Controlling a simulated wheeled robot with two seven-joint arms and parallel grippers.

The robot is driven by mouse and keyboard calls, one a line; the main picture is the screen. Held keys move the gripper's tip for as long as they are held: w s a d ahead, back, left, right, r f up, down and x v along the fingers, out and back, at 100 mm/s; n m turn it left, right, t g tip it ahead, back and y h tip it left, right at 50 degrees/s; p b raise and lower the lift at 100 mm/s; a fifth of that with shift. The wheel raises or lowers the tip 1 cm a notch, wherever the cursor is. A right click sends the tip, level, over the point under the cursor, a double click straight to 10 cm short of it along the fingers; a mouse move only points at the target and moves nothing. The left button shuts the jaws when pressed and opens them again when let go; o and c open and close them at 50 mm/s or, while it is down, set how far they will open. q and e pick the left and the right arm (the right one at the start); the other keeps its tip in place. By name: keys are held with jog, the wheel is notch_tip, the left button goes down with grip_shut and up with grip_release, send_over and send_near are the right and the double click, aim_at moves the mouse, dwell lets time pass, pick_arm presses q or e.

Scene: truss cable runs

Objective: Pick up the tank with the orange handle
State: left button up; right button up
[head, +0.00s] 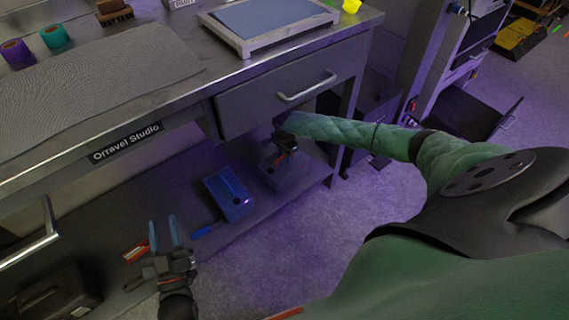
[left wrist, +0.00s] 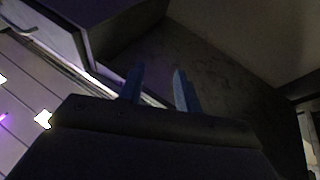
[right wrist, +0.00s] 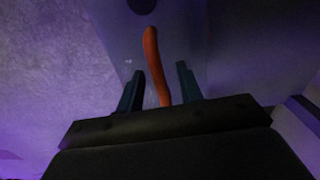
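The orange handle (right wrist: 153,62) shows in the right wrist view, running between the fingertips of my right gripper (right wrist: 160,82). The fingers are apart, with gaps beside the handle. Beyond it is the tank's dark greyish body (right wrist: 185,30) with a black round knob (right wrist: 141,5). In the head view this tank (head: 288,178) sits on the lower shelf, partly hidden by my right gripper (head: 279,153) above it. My left gripper (head: 164,234) is open and empty near the shelf's front; its fingers also show apart in the left wrist view (left wrist: 157,84).
A red-handled item (head: 135,251) lies beside my left gripper. The drawer (head: 290,85) and bench top (head: 190,75) overhang the shelf. The floor (head: 335,240) in front is clear.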

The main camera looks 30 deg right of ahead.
jog(key=shift+f, duration=0.3)
grip_shut()
pick_arm(q)
jog(key=shift+s+a+r+t, duration=0.15)
jog(key=shift+r+t, duration=0.15)
jog(key=shift+r, duration=0.6)
pick_arm(e)
jog(key=shift+r, duration=0.1)
